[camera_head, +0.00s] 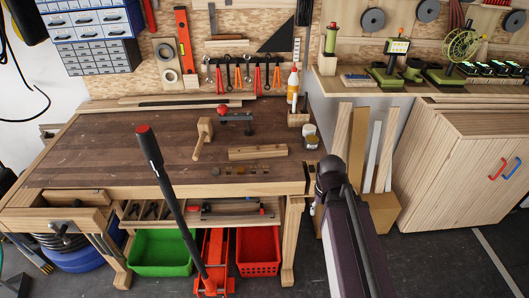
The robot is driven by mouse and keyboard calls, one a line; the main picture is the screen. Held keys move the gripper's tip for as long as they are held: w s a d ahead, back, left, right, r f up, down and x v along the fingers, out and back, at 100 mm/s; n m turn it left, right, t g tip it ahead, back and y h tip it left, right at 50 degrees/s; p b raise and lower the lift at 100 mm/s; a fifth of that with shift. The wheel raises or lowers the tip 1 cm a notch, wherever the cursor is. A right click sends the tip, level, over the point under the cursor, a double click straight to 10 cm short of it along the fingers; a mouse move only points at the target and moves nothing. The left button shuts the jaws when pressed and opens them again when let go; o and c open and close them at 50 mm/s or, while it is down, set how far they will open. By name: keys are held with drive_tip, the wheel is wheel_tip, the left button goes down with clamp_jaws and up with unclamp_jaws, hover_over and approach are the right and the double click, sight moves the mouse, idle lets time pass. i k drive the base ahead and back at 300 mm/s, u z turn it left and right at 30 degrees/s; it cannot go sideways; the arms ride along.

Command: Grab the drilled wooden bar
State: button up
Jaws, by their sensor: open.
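A pale wooden bar (257,152) lies flat on the workbench top (130,150), near the front edge and right of the middle. It is the only loose bar-shaped block on the open bench top; drilled holes cannot be made out on it at this size. My gripper cannot be seen. A dark arm link (355,245), which looks like mine, rises from the bottom edge right of the bench, and its rounded joint stands apart from the bar in the picture.
A long black handle (168,190) of a red floor jack (214,265) rises before the bench. The bench's left half is clear.

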sight(250, 152)
drive_tip(key=z, duration=0.25)
drive_tip(key=k, duration=1.35)
drive_tip(key=u, duration=0.35)
drive_tip(key=i, duration=1)
